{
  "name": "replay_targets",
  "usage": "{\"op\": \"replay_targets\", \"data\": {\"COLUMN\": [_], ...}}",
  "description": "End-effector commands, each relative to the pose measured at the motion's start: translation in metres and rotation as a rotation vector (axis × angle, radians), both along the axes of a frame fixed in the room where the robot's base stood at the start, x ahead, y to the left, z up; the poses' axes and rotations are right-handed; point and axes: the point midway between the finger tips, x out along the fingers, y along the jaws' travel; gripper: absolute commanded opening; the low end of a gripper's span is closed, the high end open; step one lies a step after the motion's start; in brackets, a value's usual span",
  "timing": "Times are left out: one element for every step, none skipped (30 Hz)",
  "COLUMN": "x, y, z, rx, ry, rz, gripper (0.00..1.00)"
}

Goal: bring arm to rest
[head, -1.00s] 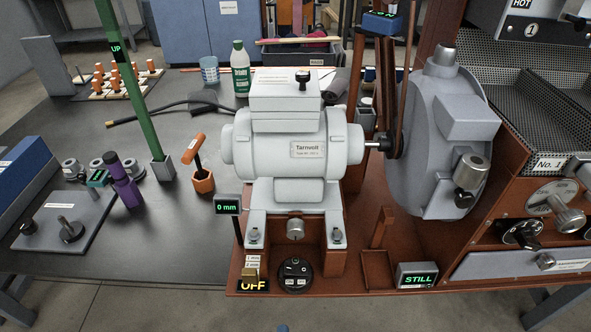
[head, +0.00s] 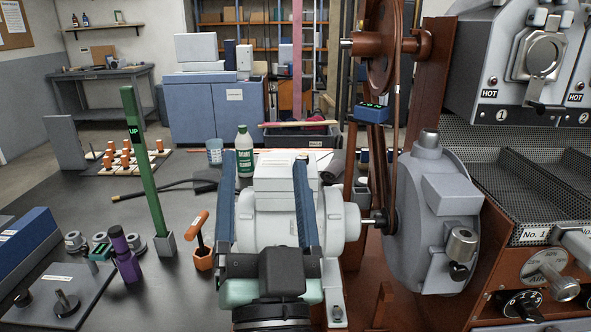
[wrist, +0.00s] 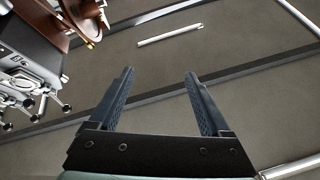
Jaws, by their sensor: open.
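My gripper (head: 266,168) is in the lower middle of the head view, in front of the light grey motor (head: 340,215). Its two long blue fingers point up in the picture and stand apart with nothing between them. The gripper covers much of the motor's front and its base.
The brown roaster frame with its belt wheel (head: 392,45) and grey housing (head: 430,225) stands right of the motor. A green post (head: 146,170), an orange-handled tool (head: 198,235) and a purple tool (head: 125,258) stand on the dark table (head: 60,205) to the left. A white bottle (head: 244,155) stands behind.

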Motion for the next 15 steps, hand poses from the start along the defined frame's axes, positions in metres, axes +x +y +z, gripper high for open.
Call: {"op": "replay_targets", "data": {"x": [-0.008,-0.012,-0.019,-0.025,-0.03,-0.038,-0.044,-0.051,-0.059,-0.066,-0.073,-0.083,-0.088,-0.084,-0.082], "y": [-0.004,-0.006,-0.009,-0.011,-0.013,-0.016,-0.018,-0.02,-0.023,-0.025,-0.027,-0.03,-0.032,-0.031,-0.03], "z": [0.037,0.053,0.075,0.089,0.102,0.119,0.13,0.141,0.155,0.165,0.175,0.187,0.196,0.206,0.214], "rx": [-0.04,-0.065,-0.094,-0.113,-0.132,-0.155,-0.171,-0.184,-0.203,-0.215,-0.227,-0.242,-0.251,-0.25,-0.25], "ry": [-0.06,-0.082,-0.114,-0.135,-0.155,-0.18,-0.198,-0.216,-0.238,-0.253,-0.27,-0.29,-0.3,-0.287,-0.284], "rz": [-0.036,-0.059,-0.087,-0.11,-0.131,-0.159,-0.181,-0.201,-0.23,-0.25,-0.271,-0.299,-0.317,-0.309,-0.306], "gripper": [0.81,0.81,0.81,0.81,0.81,0.81,0.81,0.81,0.81,0.81,0.81,0.81,0.81,0.81,0.81]}}
